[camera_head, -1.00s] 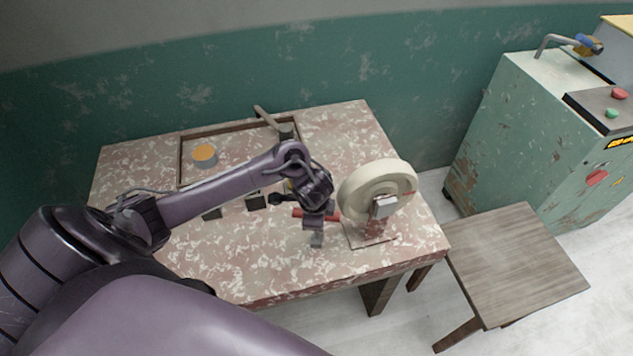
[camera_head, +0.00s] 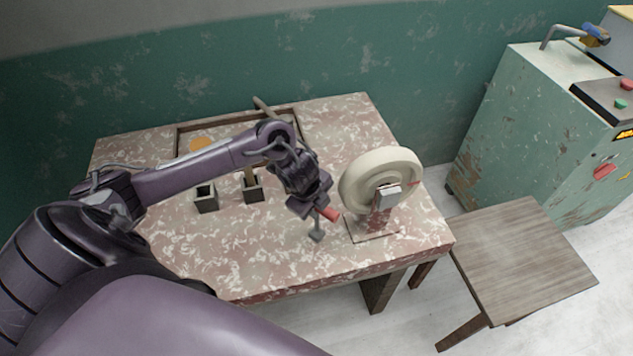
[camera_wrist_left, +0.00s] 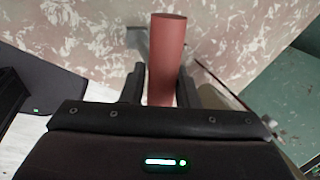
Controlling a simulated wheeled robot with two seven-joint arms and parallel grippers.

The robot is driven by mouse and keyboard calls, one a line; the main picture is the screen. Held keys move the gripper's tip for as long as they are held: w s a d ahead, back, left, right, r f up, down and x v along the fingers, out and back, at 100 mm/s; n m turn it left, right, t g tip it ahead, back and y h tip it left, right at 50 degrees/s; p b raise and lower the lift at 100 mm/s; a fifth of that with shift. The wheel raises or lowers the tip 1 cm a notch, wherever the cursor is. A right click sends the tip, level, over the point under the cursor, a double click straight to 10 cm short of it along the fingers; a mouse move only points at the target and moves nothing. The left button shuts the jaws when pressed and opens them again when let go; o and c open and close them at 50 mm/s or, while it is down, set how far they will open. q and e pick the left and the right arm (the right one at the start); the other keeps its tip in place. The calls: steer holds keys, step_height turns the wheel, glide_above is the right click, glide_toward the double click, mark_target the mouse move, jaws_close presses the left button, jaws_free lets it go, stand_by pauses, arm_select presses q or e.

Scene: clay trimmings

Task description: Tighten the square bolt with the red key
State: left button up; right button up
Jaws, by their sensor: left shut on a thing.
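My left gripper (camera_head: 318,207) is shut on the red key, whose red round handle (camera_head: 330,214) sticks out to the lower right in the head view. In the left wrist view the red handle (camera_wrist_left: 167,55) stands up between the two black fingers. A small grey piece (camera_head: 316,234) shows just below the gripper; I cannot tell whether it is part of the key or a separate thing. A cream wheel (camera_head: 354,187) stands to the right, apart from the gripper, with a grey square block (camera_head: 388,196) on its front. I cannot tell which part is the square bolt. My right gripper is out of view.
Two small dark square holders (camera_head: 206,199) stand left of the gripper on the mottled table (camera_head: 260,270). A wooden-framed tray with an orange-topped item (camera_head: 201,143) lies behind, partly hidden by my arm. A wooden stool (camera_head: 525,250) and green cabinet (camera_head: 520,130) stand right. The table's front is clear.

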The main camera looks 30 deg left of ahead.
arm_select(q)
steer(key=shift+m, duration=0.3)
steer(key=shift+w+a+f+m+h+b, duration=0.1)
steer(key=shift+m+h+b, duration=0.3)
steer(key=shift+m+b, duration=0.55)
steer(key=shift+m, duration=0.85)
steer(key=shift+h, duration=0.3)
